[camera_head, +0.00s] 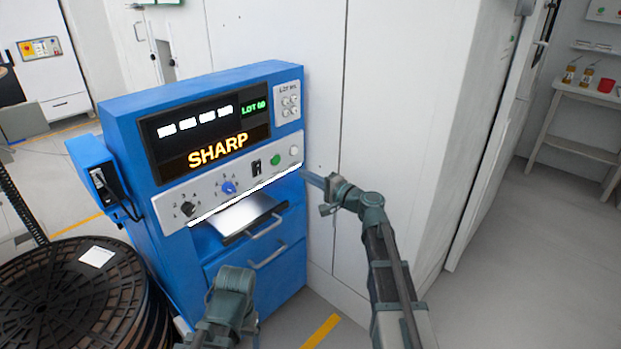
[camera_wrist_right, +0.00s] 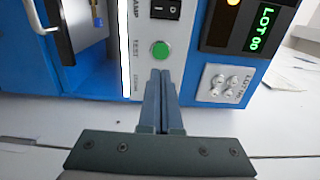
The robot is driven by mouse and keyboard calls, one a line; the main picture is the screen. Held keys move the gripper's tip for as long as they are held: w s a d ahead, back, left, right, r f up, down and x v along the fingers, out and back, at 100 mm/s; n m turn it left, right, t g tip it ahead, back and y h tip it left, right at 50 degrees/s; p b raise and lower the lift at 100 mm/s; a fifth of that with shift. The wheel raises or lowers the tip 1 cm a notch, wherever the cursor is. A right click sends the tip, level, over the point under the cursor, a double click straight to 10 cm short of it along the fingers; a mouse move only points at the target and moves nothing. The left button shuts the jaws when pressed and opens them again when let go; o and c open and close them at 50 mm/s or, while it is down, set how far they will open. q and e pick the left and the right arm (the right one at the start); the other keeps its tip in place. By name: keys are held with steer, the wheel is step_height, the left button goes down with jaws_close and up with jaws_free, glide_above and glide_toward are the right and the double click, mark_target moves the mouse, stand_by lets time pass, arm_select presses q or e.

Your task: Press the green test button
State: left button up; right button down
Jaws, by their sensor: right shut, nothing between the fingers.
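The blue machine's grey control strip carries the green test button (camera_head: 275,160), which also shows in the right wrist view (camera_wrist_right: 160,50) beside the word TEST. My right gripper (camera_head: 307,175) is shut and empty, close to the right end of the strip. In the right wrist view its closed fingertips (camera_wrist_right: 160,74) point at the button and lie just below it in the picture; I cannot tell whether they touch. The button is not covered. My left gripper (camera_head: 232,283) is low in the head view, in front of the machine's lower part; its fingers do not show.
Beside the button are a black rocker switch (camera_head: 256,167), a white round knob (camera_head: 294,151) and a blue knob (camera_head: 228,187). A display (camera_head: 218,150) reads SHARP. A drawer handle (camera_head: 267,254) juts out below. A black reel stack (camera_head: 70,300) stands at left.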

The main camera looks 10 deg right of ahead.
steer(key=x, duration=0.9)
steer(key=shift+w+a, duration=0.1)
steer(key=shift+w, duration=0.1)
arm_select(q)
steer(key=shift+s, duration=0.1)
arm_select(e)
steer(key=shift+x, duration=0.8)
steer(key=shift+s, duration=0.35)
arm_select(q)
steer(key=shift+s+d, duration=0.1)
steer(key=shift+d, duration=0.7)
arm_select(e)
glide_toward(277, 161)
steer(key=v, duration=0.6)
steer(key=shift+r, duration=0.1)
